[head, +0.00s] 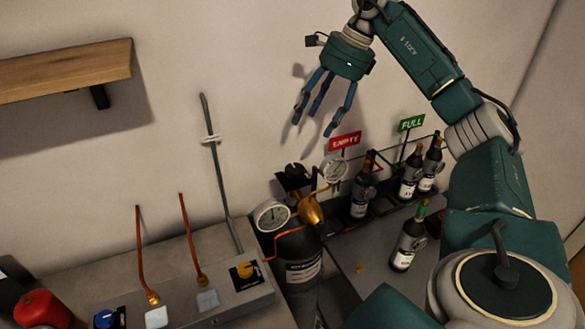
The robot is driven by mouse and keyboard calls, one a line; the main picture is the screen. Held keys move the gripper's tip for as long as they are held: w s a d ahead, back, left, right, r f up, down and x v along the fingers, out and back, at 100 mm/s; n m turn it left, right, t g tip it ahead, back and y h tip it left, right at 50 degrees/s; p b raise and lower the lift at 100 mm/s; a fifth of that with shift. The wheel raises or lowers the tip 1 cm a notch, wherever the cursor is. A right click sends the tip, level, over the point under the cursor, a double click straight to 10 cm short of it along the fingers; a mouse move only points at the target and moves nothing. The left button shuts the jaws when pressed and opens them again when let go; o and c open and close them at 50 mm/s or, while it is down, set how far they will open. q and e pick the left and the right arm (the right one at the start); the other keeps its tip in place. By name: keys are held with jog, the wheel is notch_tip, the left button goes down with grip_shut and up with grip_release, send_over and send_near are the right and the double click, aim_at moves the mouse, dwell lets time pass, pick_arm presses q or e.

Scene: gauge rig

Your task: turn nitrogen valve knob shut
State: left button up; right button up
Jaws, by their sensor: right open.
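A dark gas cylinder (300,250) with a white label stands at the middle bottom; I cannot read the label's words. A brass regulator (311,210) sits at its top, with a round gauge (271,215) on the left and another gauge (334,169) at the upper right. My left gripper is not in view.
A grey box (225,302) with a yellow knob (244,271) and a blue knob (106,319) lies left. Copper tubes and a tall rod rise there. Bottles (409,243) stand right, by EMPTY (345,141) and FULL (411,123) signs. A wooden shelf (65,70) is upper left.

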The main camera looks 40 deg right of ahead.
jog(key=b, duration=0.4)
send_near(294, 168)
notch_tip(294, 168, up, 2)
jog(key=x, duration=0.3)
jog(key=p+x, duration=0.1)
jog(key=x, duration=0.2)
jog(key=p+x, duration=0.1)
jog(key=x, duration=0.2)
jog(key=shift+s+d+f, duration=0.15)
jog(key=shift+d+f, duration=0.05)
jog(key=shift+f, duration=0.15)
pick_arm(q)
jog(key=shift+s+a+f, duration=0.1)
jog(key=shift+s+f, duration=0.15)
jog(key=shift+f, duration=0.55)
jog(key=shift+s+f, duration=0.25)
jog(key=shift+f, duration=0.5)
pick_arm(e)
jog(key=shift+a+f, duration=0.15)
jog(key=shift+f, duration=0.3)
